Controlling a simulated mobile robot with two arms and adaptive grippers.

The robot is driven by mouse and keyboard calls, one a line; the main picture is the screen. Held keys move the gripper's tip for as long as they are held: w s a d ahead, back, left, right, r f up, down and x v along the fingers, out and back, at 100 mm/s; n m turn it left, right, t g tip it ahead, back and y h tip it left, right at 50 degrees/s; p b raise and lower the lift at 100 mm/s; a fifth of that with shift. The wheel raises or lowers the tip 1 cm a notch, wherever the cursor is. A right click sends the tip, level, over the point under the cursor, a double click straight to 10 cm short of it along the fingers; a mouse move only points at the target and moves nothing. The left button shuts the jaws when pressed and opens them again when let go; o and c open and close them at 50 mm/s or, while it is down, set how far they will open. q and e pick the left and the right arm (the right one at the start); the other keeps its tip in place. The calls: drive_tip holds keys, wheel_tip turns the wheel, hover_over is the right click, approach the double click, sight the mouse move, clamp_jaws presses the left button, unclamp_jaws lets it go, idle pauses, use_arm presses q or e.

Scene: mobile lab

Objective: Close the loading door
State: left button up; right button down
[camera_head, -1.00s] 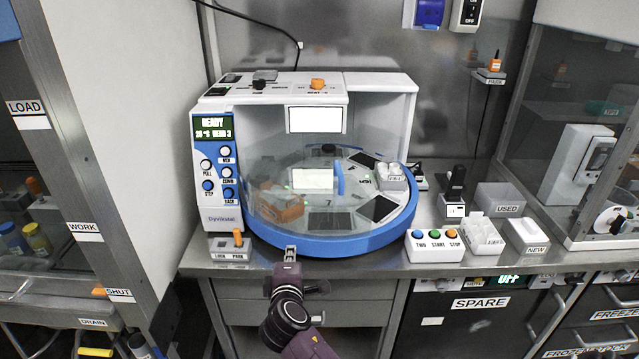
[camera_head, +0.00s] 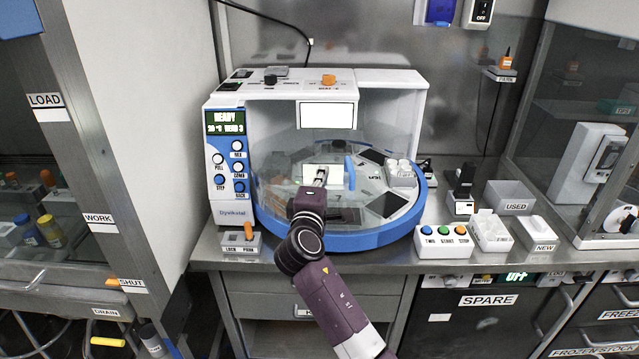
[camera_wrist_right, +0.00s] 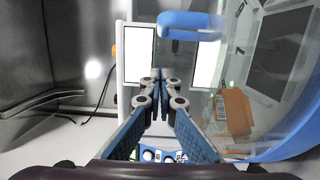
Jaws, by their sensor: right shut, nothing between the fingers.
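The white and blue machine (camera_head: 232,150) stands on the bench with a round blue-rimmed turntable (camera_head: 375,238) in its front. A clear curved loading door (camera_head: 275,165) covers the left part of the turntable; the right part looks uncovered. Its upright blue handle (camera_head: 349,172) is near the middle of the opening and also shows at the top of the right wrist view (camera_wrist_right: 190,22). My right gripper (camera_head: 321,176) is shut and empty, to the left of the handle and apart from it in the picture. In the wrist view its fingertips (camera_wrist_right: 158,75) meet. My left gripper is not in view.
A white vial rack (camera_head: 401,173) sits on the turntable's right side. An orange box (camera_wrist_right: 232,110) shows behind the clear panel. A button box (camera_head: 443,240) and a LOCK/PARK switch box (camera_head: 241,246) stand at the bench front.

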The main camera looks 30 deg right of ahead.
sight(340, 185)
drive_tip(key=shift+x, duration=1)
drive_tip(key=shift+s+d+p, duration=0.35)
drive_tip(key=shift+s+d, duration=0.05)
drive_tip(key=shift+d, duration=0.2)
drive_tip(key=shift+s+d+p, duration=0.35)
drive_tip(key=shift+d, duration=0.2)
drive_tip(key=shift+s+d+r, duration=0.1)
drive_tip(key=shift+s+d, duration=0.25)
drive_tip(key=shift+d, duration=0.1)
drive_tip(key=shift+w, duration=0.1)
drive_tip(key=shift+d+p, duration=0.1)
drive_tip(key=shift+p, duration=0.2)
